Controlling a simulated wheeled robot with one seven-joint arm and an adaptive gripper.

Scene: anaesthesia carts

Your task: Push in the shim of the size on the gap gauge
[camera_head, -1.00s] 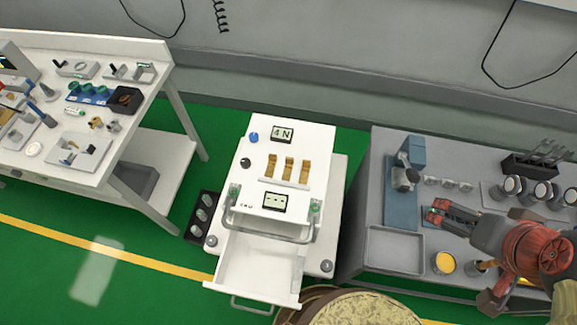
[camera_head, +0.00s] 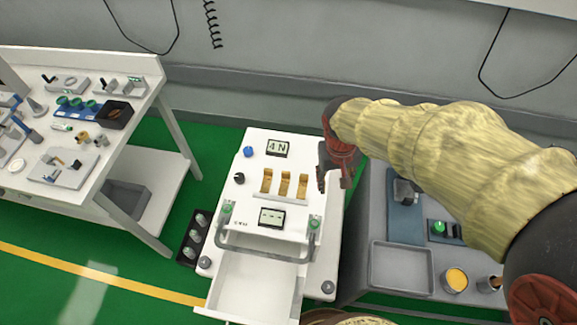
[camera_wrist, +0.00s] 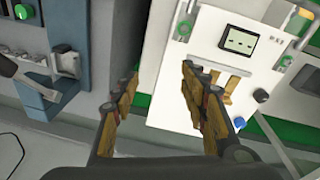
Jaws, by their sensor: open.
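My gripper (camera_head: 336,179) is open and empty, in the air at the right edge of the white cart (camera_head: 255,145). In the wrist view its two fingers (camera_wrist: 160,100) stand apart, pointing toward the cart. The cart's panel has a display reading "4 N" (camera_head: 277,148), three upright golden pieces (camera_head: 284,184) in a row and a lower display showing dashes (camera_head: 271,216). In the wrist view a finger partly hides the golden pieces. A blue-grey fixture (camera_head: 405,215) and a green button (camera_head: 438,228) are on the grey bench. I cannot tell which part is the gap gauge or a shim.
The cart's drawer (camera_head: 255,285) is open at the front, below a metal handle (camera_head: 265,248). An empty grey tray (camera_head: 402,268) and a yellow-topped cup (camera_head: 455,279) are on the grey bench at right. A white workbench (camera_head: 100,65) with parts stands at left.

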